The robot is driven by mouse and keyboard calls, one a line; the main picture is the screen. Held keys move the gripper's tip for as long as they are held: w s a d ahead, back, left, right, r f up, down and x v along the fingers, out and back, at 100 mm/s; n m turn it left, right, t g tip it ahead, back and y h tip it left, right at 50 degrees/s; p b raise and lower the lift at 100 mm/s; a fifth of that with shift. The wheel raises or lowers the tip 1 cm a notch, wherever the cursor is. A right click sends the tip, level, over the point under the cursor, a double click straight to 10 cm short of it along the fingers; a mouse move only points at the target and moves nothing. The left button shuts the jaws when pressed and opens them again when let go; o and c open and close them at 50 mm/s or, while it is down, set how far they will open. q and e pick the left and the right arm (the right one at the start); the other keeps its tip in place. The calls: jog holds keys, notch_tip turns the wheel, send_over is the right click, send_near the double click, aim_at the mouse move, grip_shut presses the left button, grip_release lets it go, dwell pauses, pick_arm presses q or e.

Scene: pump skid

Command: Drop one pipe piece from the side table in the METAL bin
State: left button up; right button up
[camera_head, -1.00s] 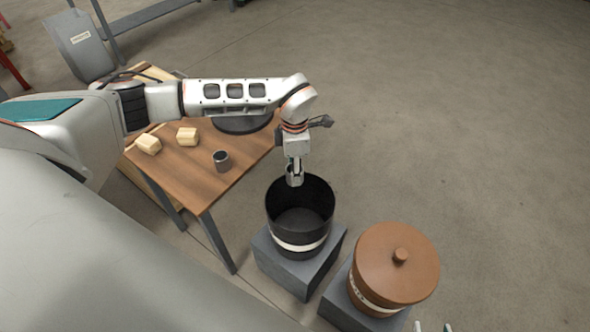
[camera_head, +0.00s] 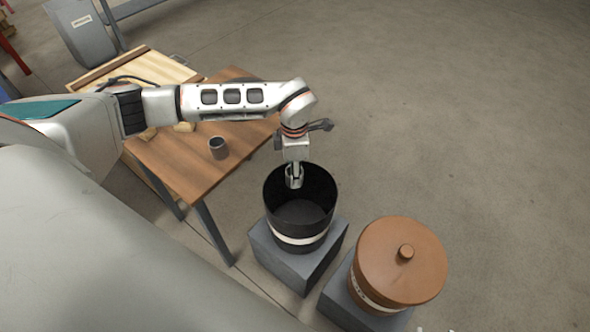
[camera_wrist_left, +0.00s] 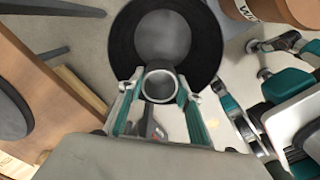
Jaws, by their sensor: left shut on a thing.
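My left gripper (camera_head: 294,178) is shut on a grey metal pipe piece (camera_wrist_left: 159,86). It holds the piece over the mouth of an open black bin (camera_head: 301,222). In the left wrist view the pipe's round open end shows between the fingers, with the black bin (camera_wrist_left: 205,48) around and below it. The bin has a white label band, but its wording is not readable. Another grey pipe piece (camera_head: 218,148) stands upright on the wooden side table (camera_head: 190,176). My right gripper is not clearly in view.
A brown bin with a closed, knobbed lid (camera_head: 400,262) stands right of the black bin on a grey block (camera_head: 340,298). The black bin stands on another grey block (camera_head: 285,262). Wooden blocks (camera_head: 184,127) lie on the table, partly behind my arm. The floor at right is clear.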

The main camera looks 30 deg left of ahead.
pick_arm(q)
jog(key=o, duration=1.3)
jog(key=shift+r, duration=0.1)
notch_tip(320, 180, up, 12)
jog(key=shift+f, duration=0.1)
pick_arm(e)
jog(key=shift+s+a+f, duration=0.1)
jog(key=shift+s+f, duration=0.15)
